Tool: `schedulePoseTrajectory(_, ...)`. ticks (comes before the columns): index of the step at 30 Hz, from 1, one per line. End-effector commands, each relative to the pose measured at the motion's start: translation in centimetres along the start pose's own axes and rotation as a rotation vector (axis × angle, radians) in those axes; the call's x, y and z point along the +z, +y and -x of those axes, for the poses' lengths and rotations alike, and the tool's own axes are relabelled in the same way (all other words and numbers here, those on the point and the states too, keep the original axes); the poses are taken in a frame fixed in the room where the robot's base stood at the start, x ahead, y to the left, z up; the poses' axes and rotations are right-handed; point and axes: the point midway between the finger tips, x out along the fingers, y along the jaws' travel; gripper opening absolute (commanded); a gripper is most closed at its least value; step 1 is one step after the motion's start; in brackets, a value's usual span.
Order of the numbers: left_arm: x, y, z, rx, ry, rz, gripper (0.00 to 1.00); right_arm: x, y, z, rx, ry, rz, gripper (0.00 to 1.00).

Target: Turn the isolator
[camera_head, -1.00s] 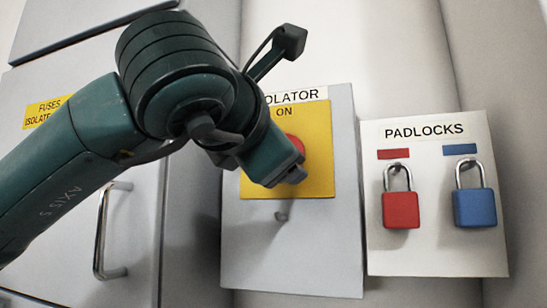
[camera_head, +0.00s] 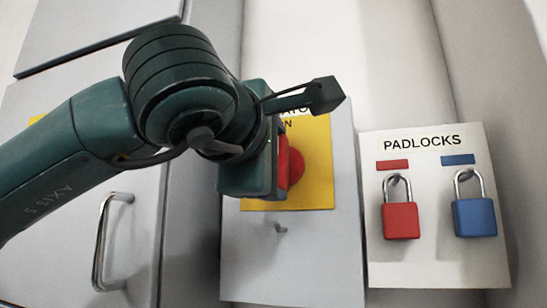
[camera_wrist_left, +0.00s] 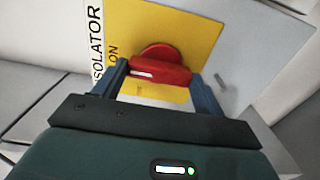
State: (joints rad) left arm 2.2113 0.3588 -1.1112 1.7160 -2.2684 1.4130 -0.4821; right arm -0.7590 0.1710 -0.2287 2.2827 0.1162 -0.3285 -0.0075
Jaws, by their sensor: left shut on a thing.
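The isolator's red knob (camera_head: 294,165) sits on a yellow plate (camera_head: 316,196) on a grey box. In the left wrist view the knob's red bar (camera_wrist_left: 160,72) lies between my two fingers, in line with the jaw. My left gripper (camera_head: 281,165) is at the knob and shut on it. It also shows in the left wrist view (camera_wrist_left: 160,83). The gripper and wrist hide the left part of the knob and much of the plate's label in the head view. My right gripper is not in view.
A white padlock board (camera_head: 437,262) stands to the right, with a red padlock (camera_head: 401,221) and a blue padlock (camera_head: 474,218) hanging on it. A cabinet door with a metal handle (camera_head: 103,243) is at the left. A small latch (camera_head: 281,229) sits below the plate.

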Motion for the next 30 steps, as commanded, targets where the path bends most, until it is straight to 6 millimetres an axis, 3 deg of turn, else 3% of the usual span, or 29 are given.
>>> schedulePoseTrajectory(14, -0.06, 0.11, 0.00, 0.003, 0.002, -0.018, 0.48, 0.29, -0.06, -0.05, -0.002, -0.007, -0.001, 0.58)
schedulePoseTrajectory(15, -0.06, 0.11, 0.00, 0.003, 0.002, -0.018, 0.72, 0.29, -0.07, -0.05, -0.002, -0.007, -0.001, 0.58)
schedulePoseTrajectory(23, -0.04, 0.06, 0.00, 0.002, 0.001, -0.015, 0.93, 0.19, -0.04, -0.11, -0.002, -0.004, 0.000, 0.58)
schedulePoseTrajectory(30, -0.02, 0.02, 0.08, 0.001, 0.000, -0.015, 0.93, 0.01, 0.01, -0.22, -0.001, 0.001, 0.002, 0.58)
